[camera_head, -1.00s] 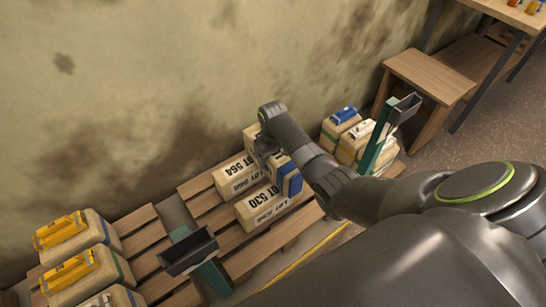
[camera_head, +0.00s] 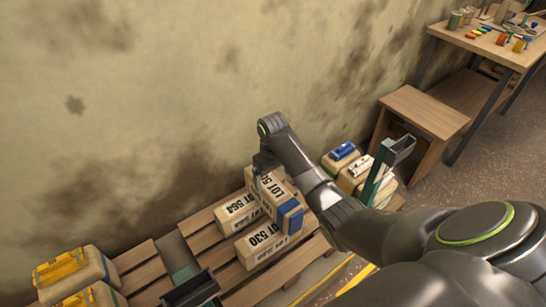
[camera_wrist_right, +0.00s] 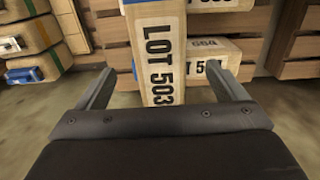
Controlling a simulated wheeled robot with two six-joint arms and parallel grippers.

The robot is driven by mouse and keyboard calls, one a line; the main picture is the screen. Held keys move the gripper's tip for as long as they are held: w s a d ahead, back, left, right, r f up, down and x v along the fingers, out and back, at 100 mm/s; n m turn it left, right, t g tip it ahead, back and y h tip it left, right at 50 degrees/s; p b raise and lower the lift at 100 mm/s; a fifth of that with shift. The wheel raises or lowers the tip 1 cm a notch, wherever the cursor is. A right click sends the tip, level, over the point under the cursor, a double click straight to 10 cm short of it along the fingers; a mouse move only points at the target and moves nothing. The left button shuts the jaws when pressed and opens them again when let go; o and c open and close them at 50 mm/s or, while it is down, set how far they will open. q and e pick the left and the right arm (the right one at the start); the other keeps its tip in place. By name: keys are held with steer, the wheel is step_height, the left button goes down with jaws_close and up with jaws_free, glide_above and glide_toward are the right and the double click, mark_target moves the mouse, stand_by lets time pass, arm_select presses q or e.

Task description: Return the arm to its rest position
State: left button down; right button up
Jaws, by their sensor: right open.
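My right arm comes in from the right in the head view. Its gripper (camera_head: 262,163) is at the far end of a tan sack-like box with a blue end (camera_head: 280,200), which lies on top of other boxes. In the right wrist view the open jaws (camera_wrist_right: 160,78) have a "LOT 503" box (camera_wrist_right: 158,50) showing between and beyond them; nothing is clamped. In the head view the fingertips are small, and I cannot tell whether they touch the box. My left gripper is not in view.
Boxes marked 564 (camera_head: 238,212) and 530 (camera_head: 262,242) lie on a wooden pallet (camera_head: 287,266). Yellow-topped sacks (camera_head: 75,270) are at left. A wooden bench (camera_head: 428,105) is beyond.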

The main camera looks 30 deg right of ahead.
step_height(320, 180, up, 7)
steer(key=shift+p, duration=0.4)
steer(key=shift+f, duration=0.1)
